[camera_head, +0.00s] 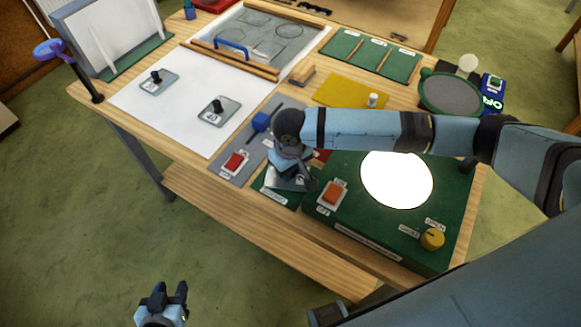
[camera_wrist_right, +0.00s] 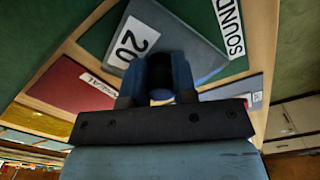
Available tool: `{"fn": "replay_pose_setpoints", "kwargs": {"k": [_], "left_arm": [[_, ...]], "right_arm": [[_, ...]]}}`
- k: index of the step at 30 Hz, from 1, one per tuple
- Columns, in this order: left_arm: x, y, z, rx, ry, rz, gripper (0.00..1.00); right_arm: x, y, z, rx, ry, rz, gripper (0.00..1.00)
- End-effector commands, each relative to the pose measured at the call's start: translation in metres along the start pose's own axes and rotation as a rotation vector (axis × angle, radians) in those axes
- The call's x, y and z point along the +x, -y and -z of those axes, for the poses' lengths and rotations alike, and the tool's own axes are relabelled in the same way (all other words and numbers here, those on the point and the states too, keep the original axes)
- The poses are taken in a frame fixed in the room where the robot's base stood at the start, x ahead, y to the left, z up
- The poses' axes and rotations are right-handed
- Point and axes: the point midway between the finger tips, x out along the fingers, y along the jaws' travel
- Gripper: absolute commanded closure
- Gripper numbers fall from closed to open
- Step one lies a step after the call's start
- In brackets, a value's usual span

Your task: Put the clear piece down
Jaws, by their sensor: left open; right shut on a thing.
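My right gripper (camera_head: 290,172) is shut on a clear piece (camera_head: 284,183), a grey-blue see-through plate. In the right wrist view the piece (camera_wrist_right: 187,42) bears a white label reading 20, and the right gripper's fingers (camera_wrist_right: 158,85) hold it by its knob. The piece is over a green mat (camera_head: 270,194), whose label in the right wrist view begins SOUND. I cannot tell whether the piece touches the mat. Two other clear pieces with black knobs, one (camera_head: 158,85) and another (camera_head: 220,113), lie on the white sheet. My left gripper (camera_head: 163,292) is open and empty, in front of the table.
A green box with a glowing round window (camera_head: 397,180) stands right of the mat. It has an orange switch (camera_head: 333,194) and a yellow knob (camera_head: 432,239). A red switch (camera_head: 234,162) lies left of the mat. A framed panel (camera_head: 270,38) lies at the back.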

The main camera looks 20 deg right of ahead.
Motion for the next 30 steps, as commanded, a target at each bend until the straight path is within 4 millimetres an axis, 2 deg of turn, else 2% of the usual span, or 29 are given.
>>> {"fn": "replay_pose_setpoints", "kwargs": {"k": [9,10,13,23,26,30], "left_arm": [[-0.002,0.000,0.004,0.000,-0.005,0.000,0.57],[-0.002,0.000,0.004,0.000,-0.005,0.000,0.57],[-0.002,0.000,0.004,0.000,-0.006,-0.001,0.57],[0.000,-0.001,0.002,0.000,-0.005,-0.001,0.57],[0.000,-0.001,0.001,0.000,-0.003,-0.001,0.57],[0.001,-0.001,-0.002,0.000,-0.001,-0.001,0.57]], "right_arm": [[0.002,0.000,0.000,0.000,0.000,0.001,0.91],[0.002,0.000,0.000,0.000,0.000,0.000,0.72],[0.002,0.000,0.000,0.000,-0.001,0.000,0.49],[0.000,0.000,0.001,-0.001,-0.002,0.000,0.49],[-0.011,0.001,0.001,-0.001,-0.002,0.001,0.49],[-0.038,0.001,0.001,-0.001,-0.004,0.002,0.49]]}}
